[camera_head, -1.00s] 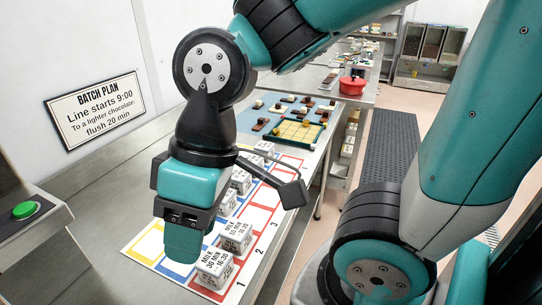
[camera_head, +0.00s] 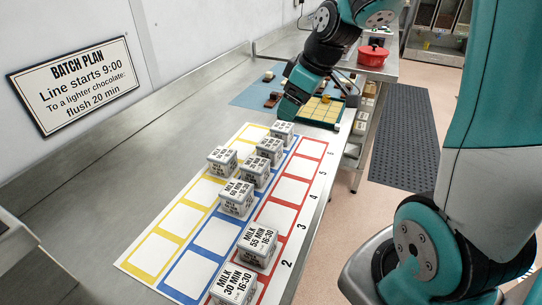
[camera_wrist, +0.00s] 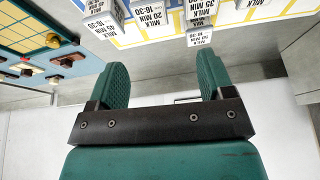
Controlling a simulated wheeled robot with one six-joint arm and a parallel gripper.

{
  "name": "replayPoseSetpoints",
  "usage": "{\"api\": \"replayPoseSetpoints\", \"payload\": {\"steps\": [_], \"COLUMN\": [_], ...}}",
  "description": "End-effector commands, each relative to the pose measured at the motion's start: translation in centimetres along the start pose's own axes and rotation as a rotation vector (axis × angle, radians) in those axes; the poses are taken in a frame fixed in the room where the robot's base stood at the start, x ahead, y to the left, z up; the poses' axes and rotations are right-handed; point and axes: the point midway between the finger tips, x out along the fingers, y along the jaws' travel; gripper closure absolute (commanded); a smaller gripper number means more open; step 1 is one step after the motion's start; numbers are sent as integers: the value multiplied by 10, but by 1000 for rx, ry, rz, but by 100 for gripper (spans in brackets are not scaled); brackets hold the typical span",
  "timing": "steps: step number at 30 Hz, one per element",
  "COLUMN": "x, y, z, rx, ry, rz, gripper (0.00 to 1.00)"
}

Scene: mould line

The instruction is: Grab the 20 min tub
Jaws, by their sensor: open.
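The 20 min tub is a white cube-shaped tub with black print, legible in the wrist view (camera_wrist: 152,17). In the head view it appears to be the second tub from the far end of the blue column (camera_head: 269,149); its print is too small to read there. My gripper (camera_head: 288,112) is beyond the tubs, beside the green-edged tray, pointing down. In the wrist view my gripper (camera_wrist: 162,78) has its two green fingers apart with nothing between them. The tub is apart from the fingers, at the top of that view.
Neighbouring tubs stand close: one beyond (camera_head: 283,132), one nearer (camera_head: 254,170), one in the yellow column (camera_head: 221,160). Others stand nearer on the numbered chart (camera_head: 190,217). The green-edged tray (camera_head: 322,112) and a red pot (camera_head: 373,55) are further back.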

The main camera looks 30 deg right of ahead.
Motion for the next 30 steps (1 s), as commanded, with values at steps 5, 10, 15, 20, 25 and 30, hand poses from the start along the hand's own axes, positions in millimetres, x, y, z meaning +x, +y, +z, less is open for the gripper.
{"api": "replayPoseSetpoints", "payload": {"steps": [5,10,15,20,25,30], "x": [24,63,99,119,128,150], "y": [14,14,14,15,16,18], "z": [5,5,4,4,3,-1], "rx": [-3,-3,-3,-2,-2,-1], "ry": [-1,-2,-2,1,1,-1], "rz": [12,10,12,14,14,13], "gripper": [26,26,26,26,26,26]}}
